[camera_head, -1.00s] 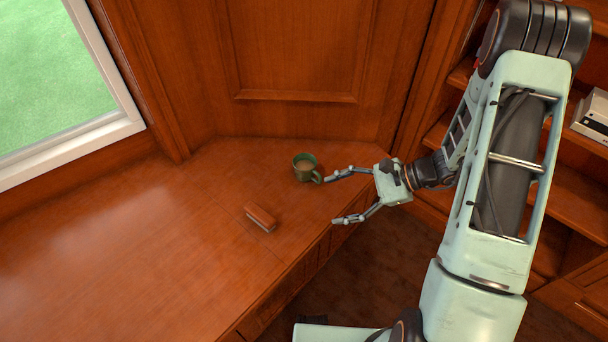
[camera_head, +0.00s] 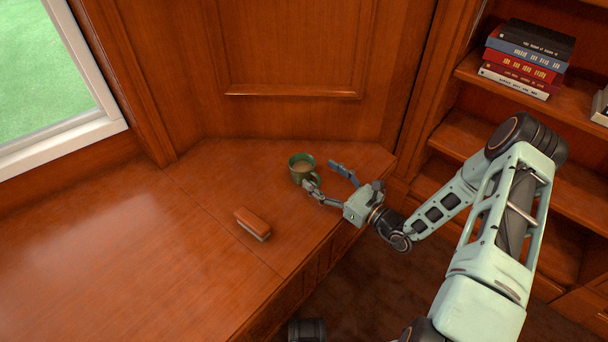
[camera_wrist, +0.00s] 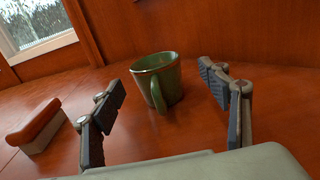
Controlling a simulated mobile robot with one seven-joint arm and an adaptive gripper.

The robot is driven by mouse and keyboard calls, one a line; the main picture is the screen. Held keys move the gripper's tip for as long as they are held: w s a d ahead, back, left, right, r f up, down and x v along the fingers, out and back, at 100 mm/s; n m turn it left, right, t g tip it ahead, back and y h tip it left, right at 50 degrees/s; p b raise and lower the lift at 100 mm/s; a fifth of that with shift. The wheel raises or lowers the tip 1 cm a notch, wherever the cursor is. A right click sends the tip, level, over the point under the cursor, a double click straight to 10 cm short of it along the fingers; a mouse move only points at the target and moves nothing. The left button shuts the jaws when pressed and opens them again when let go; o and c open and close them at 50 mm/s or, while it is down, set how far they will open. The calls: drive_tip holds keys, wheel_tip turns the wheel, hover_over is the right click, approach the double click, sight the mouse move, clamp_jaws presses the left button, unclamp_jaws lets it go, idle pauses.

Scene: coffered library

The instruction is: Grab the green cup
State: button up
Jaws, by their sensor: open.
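The green cup (camera_head: 301,168) stands upright on the wooden bench top near the back corner, with a light brown drink in it. In the wrist view the cup (camera_wrist: 155,80) is ahead of my gripper, between the lines of its two fingers, with its handle towards me. My gripper (camera_head: 325,183) is open and empty at the cup's front right; its fingers (camera_wrist: 166,110) are spread wide. In the head view one finger overlaps the cup's lower right near the handle. I cannot tell whether it touches.
A brown-red block-like object with a pale underside, perhaps a brush (camera_head: 253,223), lies on the bench top (camera_head: 130,250) in front and left of the cup. A panelled wall (camera_head: 290,50) stands close behind. A bookshelf with stacked books (camera_head: 525,60) is at right. The bench's left side is clear.

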sight(312, 171)
drive_tip(key=x, duration=0.2)
drive_tip(key=b+x, duration=0.1)
drive_tip(key=x, duration=0.2)
drive_tip(key=shift+a+b, duration=0.4)
drive_tip(key=shift+a, duration=0.15)
drive_tip(key=c, duration=1.3)
drive_tip(key=shift+r, duration=0.1)
